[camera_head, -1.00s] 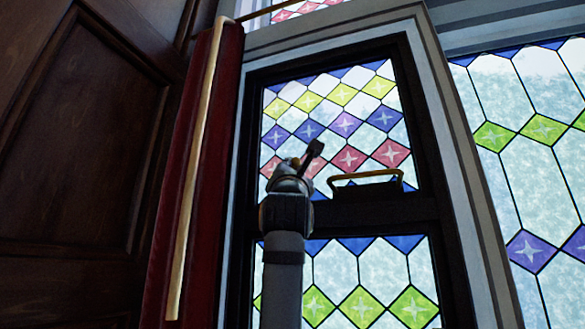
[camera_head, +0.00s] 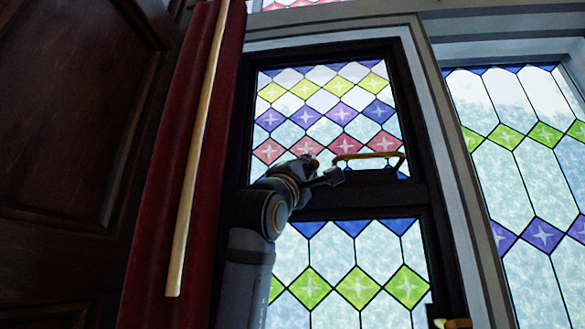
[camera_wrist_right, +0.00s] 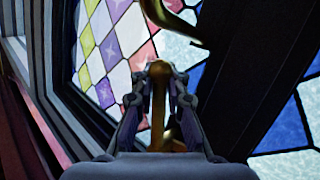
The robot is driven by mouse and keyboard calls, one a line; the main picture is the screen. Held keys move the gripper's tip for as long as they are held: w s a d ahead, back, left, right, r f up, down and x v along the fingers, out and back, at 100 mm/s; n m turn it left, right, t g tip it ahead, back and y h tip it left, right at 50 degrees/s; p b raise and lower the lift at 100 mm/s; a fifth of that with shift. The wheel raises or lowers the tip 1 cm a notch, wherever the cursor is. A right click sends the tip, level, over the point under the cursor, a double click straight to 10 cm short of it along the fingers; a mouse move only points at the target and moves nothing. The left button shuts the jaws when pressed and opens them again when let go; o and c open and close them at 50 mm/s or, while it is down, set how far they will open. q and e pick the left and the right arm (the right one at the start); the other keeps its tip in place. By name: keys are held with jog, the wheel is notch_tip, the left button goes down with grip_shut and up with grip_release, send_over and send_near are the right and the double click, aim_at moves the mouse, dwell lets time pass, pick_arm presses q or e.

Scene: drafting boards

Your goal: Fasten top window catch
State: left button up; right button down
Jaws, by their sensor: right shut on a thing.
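The stained-glass window has a dark frame with a middle rail (camera_head: 400,196) between its upper and lower panes. My right gripper (camera_head: 331,177) is at this rail, just left of a curved brass handle (camera_head: 368,156). In the right wrist view my right gripper (camera_wrist_right: 159,85) is shut on an upright brass piece (camera_wrist_right: 158,110), which looks like the catch lever. Its lower end and mount are partly hidden by the fingers. The curved brass handle also shows in the wrist view (camera_wrist_right: 172,18), apart from the fingertips. My left gripper is not in view.
A red curtain (camera_head: 150,210) with a pale gold edge hangs left of the window. Dark wood panelling (camera_head: 70,140) stands farther left. A pale window frame (camera_head: 445,130) and another stained-glass window (camera_head: 520,170) are on the right. Another brass piece (camera_head: 457,323) shows low down.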

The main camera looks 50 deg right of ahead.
jog(key=m+g, duration=0.1)
jog(key=f+m+g, duration=0.1)
jog(key=m+g, duration=0.1)
jog(key=shift+f+y+p, duration=0.15)
jog(key=shift+y+p, duration=0.15)
jog(key=shift+p, duration=0.05)
jog(key=shift+f+m+g, duration=0.25)
jog(key=shift+m+g, duration=0.25)
jog(key=shift+m, duration=0.4)
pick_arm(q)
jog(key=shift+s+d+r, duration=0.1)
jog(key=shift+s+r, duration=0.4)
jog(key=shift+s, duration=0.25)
pick_arm(e)
jog(key=shift+s+f+m+g+y, duration=0.1)
jog(key=shift+f+m+g+y, duration=0.2)
jog(key=shift+m+g, duration=0.15)
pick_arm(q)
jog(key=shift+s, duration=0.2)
pick_arm(e)
jog(key=c, duration=1.3)
grip_release()
jog(key=shift+a, duration=0.1)
jog(key=shift+c, duration=0.2)
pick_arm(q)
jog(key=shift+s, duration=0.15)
